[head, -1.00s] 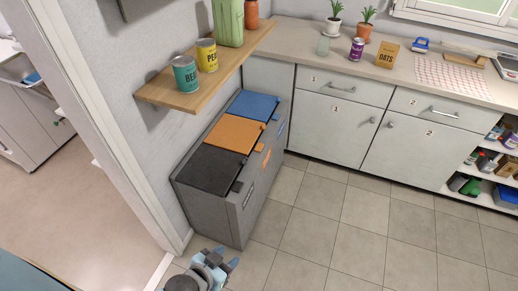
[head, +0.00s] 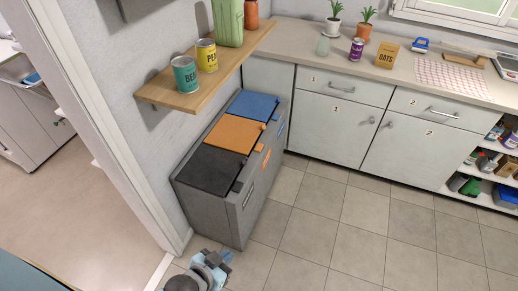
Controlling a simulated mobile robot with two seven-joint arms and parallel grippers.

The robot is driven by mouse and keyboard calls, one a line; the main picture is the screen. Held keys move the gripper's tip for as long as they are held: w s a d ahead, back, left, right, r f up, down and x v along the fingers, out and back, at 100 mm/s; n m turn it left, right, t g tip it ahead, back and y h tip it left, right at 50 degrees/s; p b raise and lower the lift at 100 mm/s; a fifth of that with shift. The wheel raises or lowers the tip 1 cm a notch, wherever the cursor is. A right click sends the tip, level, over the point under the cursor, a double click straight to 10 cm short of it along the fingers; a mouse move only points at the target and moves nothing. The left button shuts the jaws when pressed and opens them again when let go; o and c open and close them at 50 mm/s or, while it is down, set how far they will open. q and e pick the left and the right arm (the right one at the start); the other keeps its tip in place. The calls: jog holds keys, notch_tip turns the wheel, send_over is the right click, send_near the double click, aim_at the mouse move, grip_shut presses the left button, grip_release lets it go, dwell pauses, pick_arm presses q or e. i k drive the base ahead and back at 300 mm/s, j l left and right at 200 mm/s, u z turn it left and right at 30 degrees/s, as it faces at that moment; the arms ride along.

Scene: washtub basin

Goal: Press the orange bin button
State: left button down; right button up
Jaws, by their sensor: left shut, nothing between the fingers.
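The orange bin lid (head: 234,133) is the middle of three lids on a grey bin unit (head: 237,207) against the wall. It is closed. A small orange button-like piece (head: 259,147) sits at the front edge beside this lid, above an orange label (head: 265,160) on the front face. My left gripper (head: 227,256) is low in the head view, in front of the unit's near end and well apart from the orange parts. It is shut and empty. My right gripper is not in view.
A black lid (head: 208,169) lies nearer and a blue lid (head: 252,104) farther along the unit. A wooden shelf (head: 180,97) with cans overhangs the wall behind it. Open tiled floor (head: 320,225) lies to the right, and a counter (head: 400,74) stands at the back.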

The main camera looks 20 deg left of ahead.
aim_at(259, 147)
jog(key=i+u, duration=0.1)
jog(key=u, duration=0.4)
jog(key=i+u, duration=0.1)
jog(key=u, duration=0.35)
jog(key=i+l+u, duration=0.6)
jog(key=l+u, duration=0.15)
jog(key=i+l, duration=0.15)
jog(key=l, duration=0.2)
jog(key=i+l, duration=0.2)
jog(key=l, duration=0.15)
jog(key=i+l+u, duration=0.1)
jog(key=l, duration=0.25)
jog(key=i+l, duration=0.2)
jog(key=l, duration=0.2)
jog(key=i+l, duration=0.15)
jog(key=l, duration=0.2)
jog(key=i+u, duration=0.05)
